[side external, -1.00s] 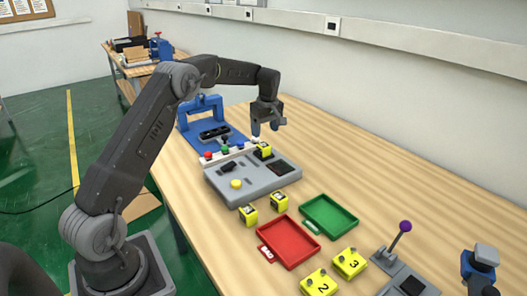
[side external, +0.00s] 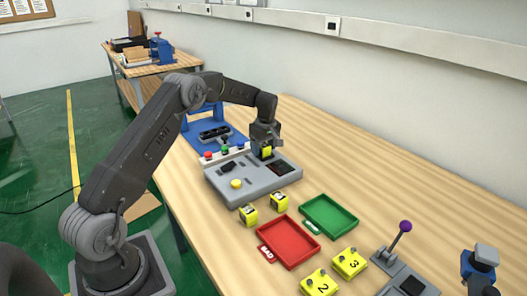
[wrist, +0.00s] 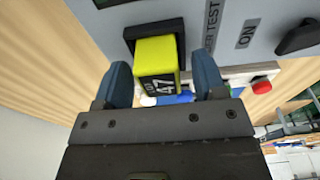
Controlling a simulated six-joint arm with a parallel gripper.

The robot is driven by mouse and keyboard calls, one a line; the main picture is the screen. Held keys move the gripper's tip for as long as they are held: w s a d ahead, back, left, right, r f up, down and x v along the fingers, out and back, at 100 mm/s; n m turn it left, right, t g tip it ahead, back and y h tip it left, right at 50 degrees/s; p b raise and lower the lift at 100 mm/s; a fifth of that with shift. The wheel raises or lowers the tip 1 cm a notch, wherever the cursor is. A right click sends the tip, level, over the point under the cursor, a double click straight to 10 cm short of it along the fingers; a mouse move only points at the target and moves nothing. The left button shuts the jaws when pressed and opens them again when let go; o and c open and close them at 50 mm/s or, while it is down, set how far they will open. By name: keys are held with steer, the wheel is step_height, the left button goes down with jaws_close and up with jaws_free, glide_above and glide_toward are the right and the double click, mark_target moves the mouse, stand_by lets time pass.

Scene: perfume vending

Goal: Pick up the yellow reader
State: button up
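A yellow block-shaped reader (side external: 267,152) with a black face sits at the back of the grey test console (side external: 240,185). In the wrist view the reader (wrist: 156,60) shows the digits 47 and stands at a dark slot in the console (wrist: 225,18). My gripper (side external: 266,147) is down over it. The blue fingers of my gripper (wrist: 161,84) are apart, one on each side of the reader, with a narrow gap visible, clearest on the right. How deep the reader sits in the slot is hidden.
Two yellow blocks (side external: 248,214) (side external: 279,202) stand before the console. A red tray (side external: 288,243), a green tray (side external: 330,216), blocks marked 2 (side external: 319,284) and 3 (side external: 349,263), and a purple-knobbed lever (side external: 405,226) are nearer. A button strip (side external: 225,152) borders the console.

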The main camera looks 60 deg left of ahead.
steer(key=c, duration=1)
steer(key=shift+r, duration=0.2)
